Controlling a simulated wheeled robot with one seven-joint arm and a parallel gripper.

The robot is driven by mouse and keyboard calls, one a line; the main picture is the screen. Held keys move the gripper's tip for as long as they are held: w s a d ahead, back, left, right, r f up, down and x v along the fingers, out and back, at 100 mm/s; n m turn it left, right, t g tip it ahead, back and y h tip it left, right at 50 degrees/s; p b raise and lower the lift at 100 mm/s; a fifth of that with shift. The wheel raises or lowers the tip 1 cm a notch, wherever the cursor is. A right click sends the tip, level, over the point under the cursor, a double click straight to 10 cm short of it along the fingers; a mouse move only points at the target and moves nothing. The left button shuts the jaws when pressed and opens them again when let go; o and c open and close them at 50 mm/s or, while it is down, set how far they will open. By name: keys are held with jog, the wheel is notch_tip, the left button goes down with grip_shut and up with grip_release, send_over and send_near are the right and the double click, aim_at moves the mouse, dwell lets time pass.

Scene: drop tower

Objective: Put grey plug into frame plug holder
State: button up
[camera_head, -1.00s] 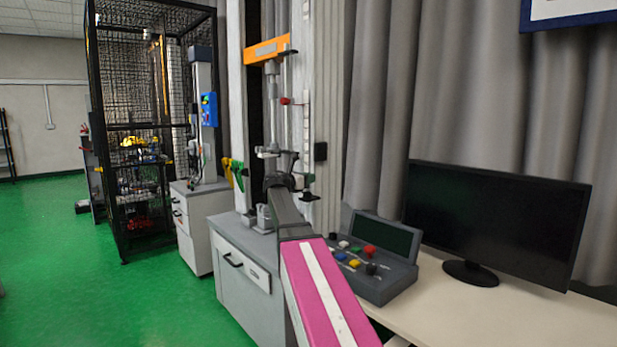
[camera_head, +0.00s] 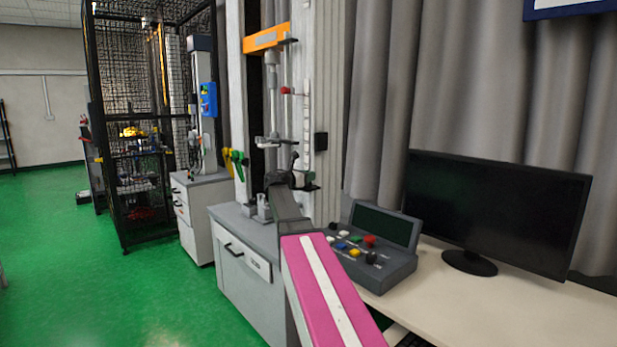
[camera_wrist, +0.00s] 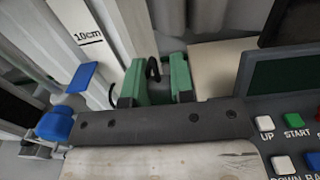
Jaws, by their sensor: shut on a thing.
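My gripper (camera_head: 307,180), with green fingers, is at the end of my arm close to the drop tower's pale column. In the wrist view my gripper (camera_wrist: 159,78) is shut with a dark, curved, cable-like part of the grey plug (camera_wrist: 153,68) showing between its fingers. The plug's body is mostly hidden by the fingers. The drop tower (camera_head: 267,38) has an orange top plate and a scale strip; its column also shows in the wrist view (camera_wrist: 80,25) with a "10cm" mark. I cannot make out the frame plug holder.
A control console (camera_head: 375,255) with coloured buttons stands right of my arm on a pale desk (camera_head: 500,310), beside a black monitor (camera_head: 495,215). A grey cabinet (camera_head: 243,265) stands under the tower. A blue part (camera_wrist: 57,123) is left of my gripper. Green floor is free at left.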

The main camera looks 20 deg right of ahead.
jog(key=shift+f, duration=0.2)
jog(key=o, duration=0.8)
jog(key=v, duration=1)
jog(key=shift+s+a, duration=0.15)
jog(key=shift+a, duration=0.25)
